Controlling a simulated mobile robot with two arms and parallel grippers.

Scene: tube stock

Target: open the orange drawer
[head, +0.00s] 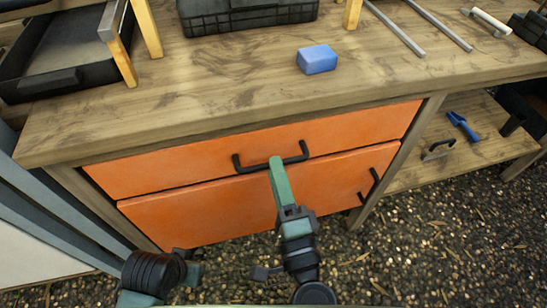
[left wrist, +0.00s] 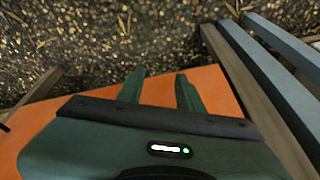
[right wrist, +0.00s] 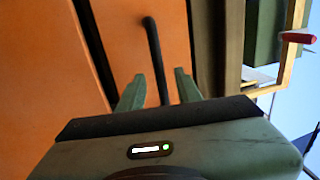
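The orange drawer (head: 218,167) is the upper orange front under the tabletop and looks closed, with a black bar handle (head: 297,158). My right gripper (head: 276,162) is at the middle of this handle. In the right wrist view the handle (right wrist: 153,50) runs between the two fingers of my right gripper (right wrist: 159,88), which stand apart with a gap on each side. My left gripper (left wrist: 159,90) is open and empty, in front of the lower orange front (left wrist: 215,85). In the head view its fingers are hard to make out.
The lower orange front (head: 210,215) has its own black handle (head: 370,187). On the wooden tabletop (head: 230,75) lie a blue block (head: 317,59), a black tray (head: 60,85) and a dark case (head: 245,15). A shelf (head: 465,150) is at the right. Gravelly ground lies in front.

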